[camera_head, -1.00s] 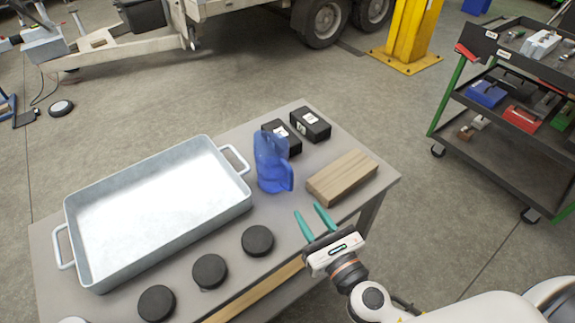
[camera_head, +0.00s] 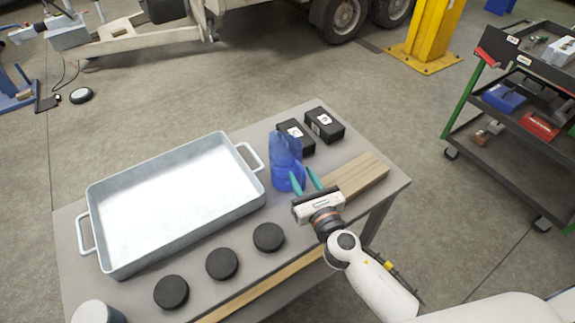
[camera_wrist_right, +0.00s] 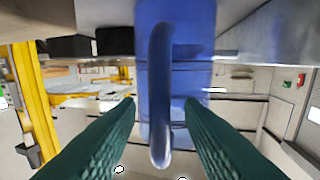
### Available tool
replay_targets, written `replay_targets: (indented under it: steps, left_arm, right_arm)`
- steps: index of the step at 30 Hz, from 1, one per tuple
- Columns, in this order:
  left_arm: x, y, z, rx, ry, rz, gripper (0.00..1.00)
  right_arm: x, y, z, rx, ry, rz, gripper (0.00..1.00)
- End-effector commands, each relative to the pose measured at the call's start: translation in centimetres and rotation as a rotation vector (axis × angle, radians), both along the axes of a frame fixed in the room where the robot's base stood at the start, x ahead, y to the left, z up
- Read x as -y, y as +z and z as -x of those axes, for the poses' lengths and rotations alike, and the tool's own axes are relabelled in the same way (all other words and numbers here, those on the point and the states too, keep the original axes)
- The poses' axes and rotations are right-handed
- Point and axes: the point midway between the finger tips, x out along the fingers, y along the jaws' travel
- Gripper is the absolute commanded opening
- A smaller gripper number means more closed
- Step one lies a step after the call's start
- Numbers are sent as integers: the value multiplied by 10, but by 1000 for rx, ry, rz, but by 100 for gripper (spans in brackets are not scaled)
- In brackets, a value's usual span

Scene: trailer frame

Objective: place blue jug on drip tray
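The blue jug (camera_head: 284,162) stands upright on the table, right of the metal drip tray (camera_head: 108,258). The tray is wide, shallow and empty, with a handle at each end. My right gripper (camera_head: 306,181) is at the jug's near side, its green fingers open and pointing at it. In the right wrist view the jug (camera_wrist_right: 206,60) is straight ahead, and its handle (camera_wrist_right: 161,95) lies between the two open fingers (camera_wrist_right: 160,115). I cannot tell whether the fingers touch it. My left gripper is not in view.
Two black boxes (camera_head: 325,124) stand behind the jug. A wooden block (camera_head: 358,176) lies right of it, close to my right gripper. Several black discs (camera_head: 222,263) line the table's front. A tool cart (camera_head: 510,140) stands far right.

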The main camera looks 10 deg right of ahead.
Motion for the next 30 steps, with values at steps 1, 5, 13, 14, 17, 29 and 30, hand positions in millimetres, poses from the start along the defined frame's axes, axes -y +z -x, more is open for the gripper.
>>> replay_targets:
  steps: [1, 5, 13, 14, 17, 29, 30]
  left_arm:
    - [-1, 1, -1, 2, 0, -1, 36]
    - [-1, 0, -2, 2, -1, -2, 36]
    - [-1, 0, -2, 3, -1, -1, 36]
    - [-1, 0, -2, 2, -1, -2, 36]
    - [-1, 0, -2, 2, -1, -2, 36]
    - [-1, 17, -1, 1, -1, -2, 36]
    - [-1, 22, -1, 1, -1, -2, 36]
  right_arm:
    - [0, 0, -2, -1, 0, 0, 34]
    - [0, -1, -2, -2, 1, 0, 34]
    - [0, -1, -2, -1, 1, 0, 2]
    - [0, -1, -2, -1, 1, 0, 0]
    - [0, -1, -2, -1, 1, 0, 0]
    - [0, 22, -2, 3, 2, 1, 0]
    - [0, 30, -2, 2, 1, 2, 0]
